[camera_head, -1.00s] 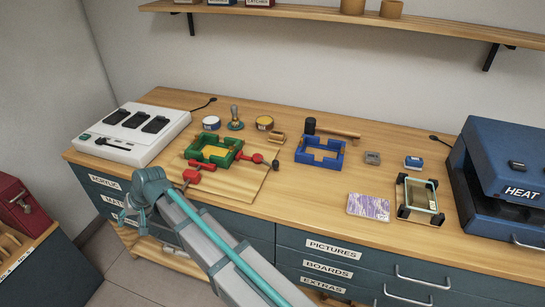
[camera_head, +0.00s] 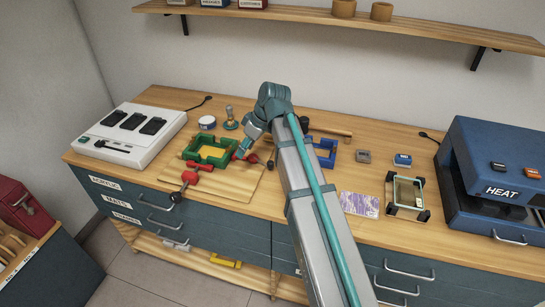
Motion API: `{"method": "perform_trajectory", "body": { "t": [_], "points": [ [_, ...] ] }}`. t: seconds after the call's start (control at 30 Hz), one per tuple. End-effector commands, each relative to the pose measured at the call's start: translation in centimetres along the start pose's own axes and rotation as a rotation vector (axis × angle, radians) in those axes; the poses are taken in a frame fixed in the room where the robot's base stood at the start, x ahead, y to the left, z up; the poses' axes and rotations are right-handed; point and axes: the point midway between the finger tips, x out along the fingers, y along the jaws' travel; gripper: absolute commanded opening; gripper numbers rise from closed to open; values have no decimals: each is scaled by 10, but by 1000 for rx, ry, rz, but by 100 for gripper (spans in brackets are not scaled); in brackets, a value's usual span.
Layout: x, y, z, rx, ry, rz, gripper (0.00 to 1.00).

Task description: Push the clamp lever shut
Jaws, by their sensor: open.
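My gripper (camera_head: 241,153) is open, pointing down beside the right clamp. I cannot tell whether it touches the clamp. My arm hides part of the bench to the right.
A blue frame (camera_head: 325,151) lies right of the board, partly behind my arm. A white machine (camera_head: 130,136) stands at the left and a blue heat press (camera_head: 490,170) at the right. Tins and a stamp (camera_head: 230,122) stand behind the green frame. A shelf (camera_head: 440,30) runs above.

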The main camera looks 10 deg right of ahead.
Motion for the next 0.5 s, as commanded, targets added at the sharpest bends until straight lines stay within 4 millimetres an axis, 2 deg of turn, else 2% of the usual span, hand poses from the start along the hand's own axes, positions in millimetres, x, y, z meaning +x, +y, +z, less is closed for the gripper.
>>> {"method": "perform_trajectory", "body": {
  "t": [0.03,0.2,0.37,0.5],
  "points": [
    [-20,14,19,-28,-8,11,49],
    [-58,41,63,-128,-33,26,49],
    [-72,50,82,-175,-44,29,49],
    [-68,51,85,-184,-46,28,49]
  ]
}}
